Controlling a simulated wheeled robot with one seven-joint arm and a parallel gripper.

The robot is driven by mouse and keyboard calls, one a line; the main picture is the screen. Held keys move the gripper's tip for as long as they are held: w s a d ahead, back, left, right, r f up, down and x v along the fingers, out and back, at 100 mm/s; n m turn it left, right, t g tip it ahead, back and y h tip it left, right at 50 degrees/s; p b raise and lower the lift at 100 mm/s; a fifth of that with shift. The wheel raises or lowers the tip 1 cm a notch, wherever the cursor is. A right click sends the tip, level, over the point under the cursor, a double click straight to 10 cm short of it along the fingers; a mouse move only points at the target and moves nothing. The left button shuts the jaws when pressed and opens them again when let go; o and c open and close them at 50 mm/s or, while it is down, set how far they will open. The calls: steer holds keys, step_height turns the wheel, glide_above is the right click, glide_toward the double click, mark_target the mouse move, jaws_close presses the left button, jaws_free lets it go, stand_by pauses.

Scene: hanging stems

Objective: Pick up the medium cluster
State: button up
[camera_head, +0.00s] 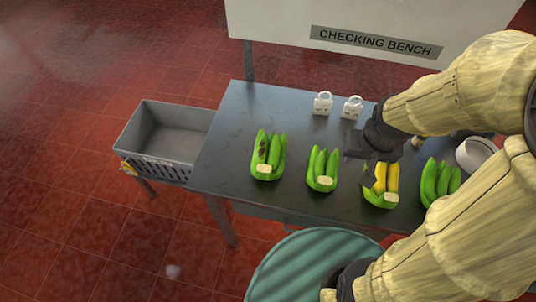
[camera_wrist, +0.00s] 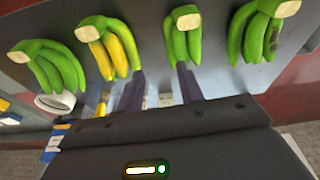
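Several banana clusters lie in a row on the bench. From the left in the head view: a green one with dark patches (camera_head: 268,158), a plain green one (camera_head: 322,170), a part-yellow one (camera_head: 381,184) and another green one (camera_head: 438,182). They also show in the wrist view: spotted (camera_wrist: 257,30), plain green (camera_wrist: 184,35), part-yellow (camera_wrist: 110,47) and the other green (camera_wrist: 48,65). I cannot tell which is the medium cluster. My gripper (camera_wrist: 159,78) is open and empty, its fingers apart near the part-yellow and plain green clusters. In the head view its dark fingers partly cover the part-yellow cluster.
The dark bench (camera_head: 228,148) has two small white items (camera_head: 323,103) (camera_head: 352,108) at its back and a white round container (camera_head: 474,155) at right. A grey crate (camera_head: 150,160) stands left. A teal round top (camera_head: 305,268) is in front.

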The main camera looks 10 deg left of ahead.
steer(key=shift+o, duration=1.3)
steer(key=shift+s, duration=0.15)
steer(key=a+r+n+g+h+p, duration=0.1)
steer(key=a+r+n+h+p, duration=0.1)
steer(key=a+n, duration=0.6)
steer(key=w+a+r+n+g+h+p, duration=0.1)
steer(key=a+n, duration=0.8)
steer(key=a, duration=1.3)
step_height(320, 180, up, 2)
steer(key=shift+r+n+h+p, duration=0.2)
steer(key=shift+n+h+p, duration=0.1)
steer(key=shift+h+p, duration=0.65)
steer(key=p+x, duration=0.2)
steer(key=x, duration=1)
steer(key=shift+f+p, duration=0.2)
steer(key=shift+p, duration=0.1)
steer(key=shift+s+a+f, duration=0.1)
steer(key=shift+s+a, duration=0.05)
